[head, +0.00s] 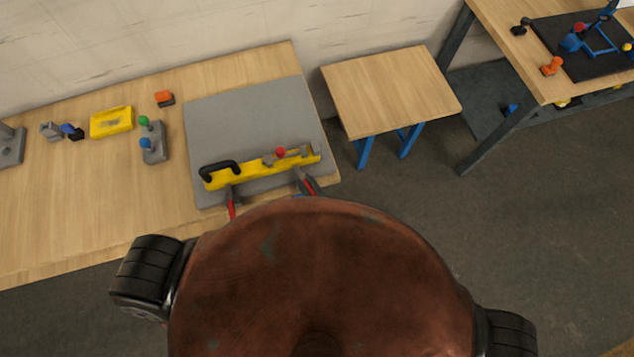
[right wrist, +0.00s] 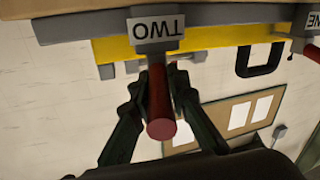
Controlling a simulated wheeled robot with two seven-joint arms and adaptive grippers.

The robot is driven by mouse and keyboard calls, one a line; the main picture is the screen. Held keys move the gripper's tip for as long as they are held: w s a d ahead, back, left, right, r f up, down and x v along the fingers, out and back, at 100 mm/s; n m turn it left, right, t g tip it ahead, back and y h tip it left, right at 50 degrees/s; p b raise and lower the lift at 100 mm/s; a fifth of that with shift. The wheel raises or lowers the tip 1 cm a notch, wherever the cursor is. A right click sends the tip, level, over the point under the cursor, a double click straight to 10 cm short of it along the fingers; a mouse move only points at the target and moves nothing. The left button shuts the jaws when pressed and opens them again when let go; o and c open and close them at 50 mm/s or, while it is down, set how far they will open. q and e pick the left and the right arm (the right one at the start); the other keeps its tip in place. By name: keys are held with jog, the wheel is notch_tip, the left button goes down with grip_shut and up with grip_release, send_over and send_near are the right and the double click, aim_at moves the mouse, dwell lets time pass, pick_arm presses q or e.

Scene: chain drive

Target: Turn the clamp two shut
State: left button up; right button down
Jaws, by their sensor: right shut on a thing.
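Clamp two, a grey block labelled TWO with a red handle, sits on the front edge of the bench in the right wrist view (right wrist: 155,30). Its red handle (right wrist: 158,100) hangs from the block, pointing toward the camera. My right gripper (right wrist: 158,88) is shut on this handle, one dark finger on each side. In the head view my right gripper (head: 306,186) shows only in small part at the bench's front edge, by the right end of the yellow bar. My left gripper is not in view.
A yellow bar (head: 258,172) with a black handle (head: 219,168) lies on the grey mat (head: 240,110). Another red-handled clamp (head: 231,206) sits left along the edge. A yellow box (head: 111,122) and small parts stand left. A small table (head: 388,88) stands right.

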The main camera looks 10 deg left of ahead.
jog(key=shift+w+d, duration=0.15)
jog(key=shift+d, duration=0.05)
jog(key=c, duration=1.9)
grip_release()
jog(key=shift+c, duration=0.2)
jog(key=shift+o, duration=0.5)
jog(key=shift+a, duration=0.1)
jog(key=v, duration=1.2)
